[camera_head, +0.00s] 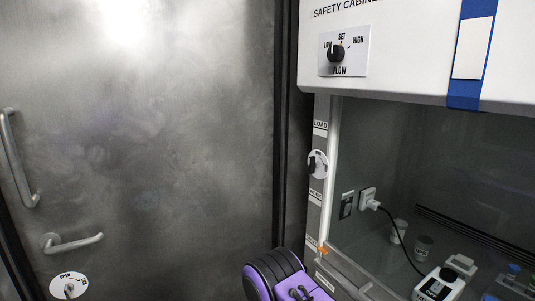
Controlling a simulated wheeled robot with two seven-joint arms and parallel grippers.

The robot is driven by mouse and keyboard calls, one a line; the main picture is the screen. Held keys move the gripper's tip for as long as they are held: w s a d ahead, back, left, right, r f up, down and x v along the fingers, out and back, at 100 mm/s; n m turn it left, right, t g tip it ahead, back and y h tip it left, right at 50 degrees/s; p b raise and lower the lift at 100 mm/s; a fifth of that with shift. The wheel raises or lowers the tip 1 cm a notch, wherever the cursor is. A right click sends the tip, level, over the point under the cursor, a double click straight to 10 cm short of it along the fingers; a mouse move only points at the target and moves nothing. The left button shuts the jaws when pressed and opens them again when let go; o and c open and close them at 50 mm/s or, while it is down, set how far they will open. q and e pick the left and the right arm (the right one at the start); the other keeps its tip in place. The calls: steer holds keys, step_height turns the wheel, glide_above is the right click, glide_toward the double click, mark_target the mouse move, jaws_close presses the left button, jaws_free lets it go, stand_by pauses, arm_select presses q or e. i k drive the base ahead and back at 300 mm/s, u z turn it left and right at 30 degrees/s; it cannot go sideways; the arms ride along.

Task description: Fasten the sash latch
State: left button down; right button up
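The sash latch seems to be the dark knob on a round white plate (317,163), on the left frame post of the safety cabinet. Its handle looks about upright, and the small print on the plate is too blurred to read. The glass sash (430,150) fills the cabinet front; its lower edge is hard to make out. A small orange mark (322,249) sits low on the post, below labels, the top one reading LOAD. A purple and black part at the bottom edge looks like my own arm. Neither gripper shows.
An airflow knob (336,53) sits on the cabinet's upper panel. Inside are a plugged-in cable (369,199), cups (423,247) and a white device (437,285). A metal door (150,140) with handles and an OPEN dial (68,286) stands at left.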

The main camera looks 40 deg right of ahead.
mark_target(313, 165)
steer(key=i, duration=0.9)
steer(key=z, duration=1.5)
